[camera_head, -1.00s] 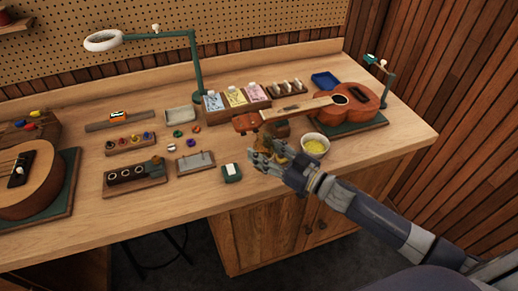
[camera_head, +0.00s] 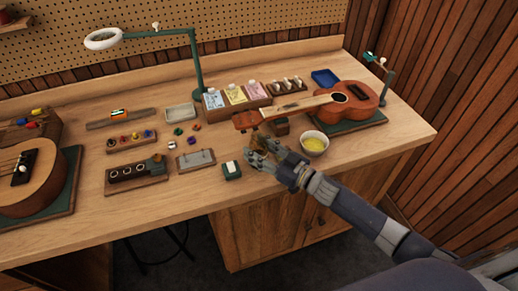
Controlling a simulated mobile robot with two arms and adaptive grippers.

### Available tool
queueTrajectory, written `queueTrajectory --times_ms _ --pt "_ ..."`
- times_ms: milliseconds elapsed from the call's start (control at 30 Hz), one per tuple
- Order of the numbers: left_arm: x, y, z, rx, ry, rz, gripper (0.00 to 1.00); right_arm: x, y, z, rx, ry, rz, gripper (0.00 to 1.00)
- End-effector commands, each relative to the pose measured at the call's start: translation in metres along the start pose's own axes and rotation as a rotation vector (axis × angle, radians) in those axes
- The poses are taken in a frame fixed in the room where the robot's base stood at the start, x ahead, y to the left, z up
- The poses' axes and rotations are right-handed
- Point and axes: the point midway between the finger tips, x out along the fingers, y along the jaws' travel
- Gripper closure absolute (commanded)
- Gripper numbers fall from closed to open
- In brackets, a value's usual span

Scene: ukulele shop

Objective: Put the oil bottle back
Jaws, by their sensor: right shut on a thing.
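My right gripper (camera_head: 257,156) is shut on a small amber-brown bottle (camera_head: 259,143), the oil bottle as far as I can tell. The fingers hide much of it, and I cannot tell whether its base touches the bench. The gripper is over the bench's front part, just in front of the ukulele's headstock (camera_head: 246,121). A small dark brown block (camera_head: 282,127) stands just right of the bottle, below the ukulele's neck. My left gripper is not in view.
A white bowl with yellow contents (camera_head: 314,144) stands right of the gripper. The ukulele (camera_head: 364,100) lies on a green mat behind. A small green-and-white box (camera_head: 231,170) and a tray (camera_head: 196,160) are to the left. The bench's front edge is close below.

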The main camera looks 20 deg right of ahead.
Motion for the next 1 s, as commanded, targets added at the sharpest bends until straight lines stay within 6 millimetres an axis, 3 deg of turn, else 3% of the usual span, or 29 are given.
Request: queueTrajectory --times_ms 133,167,233,667,1000 --pt "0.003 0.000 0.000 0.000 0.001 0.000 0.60 0.000 0.000 0.004 0.000 0.000 0.000 0.83" --pt "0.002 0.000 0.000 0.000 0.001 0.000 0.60 0.000 0.000 0.003 0.000 -0.001 0.000 0.47" --pt "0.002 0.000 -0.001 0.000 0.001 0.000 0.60 0.000 0.000 0.003 0.000 -0.001 0.000 0.34" --pt "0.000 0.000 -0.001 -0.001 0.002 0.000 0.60 -0.002 0.000 0.000 0.000 -0.002 0.001 0.34" --pt "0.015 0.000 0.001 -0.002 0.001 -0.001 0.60 -0.065 -0.001 0.004 0.000 -0.006 -0.001 0.34"
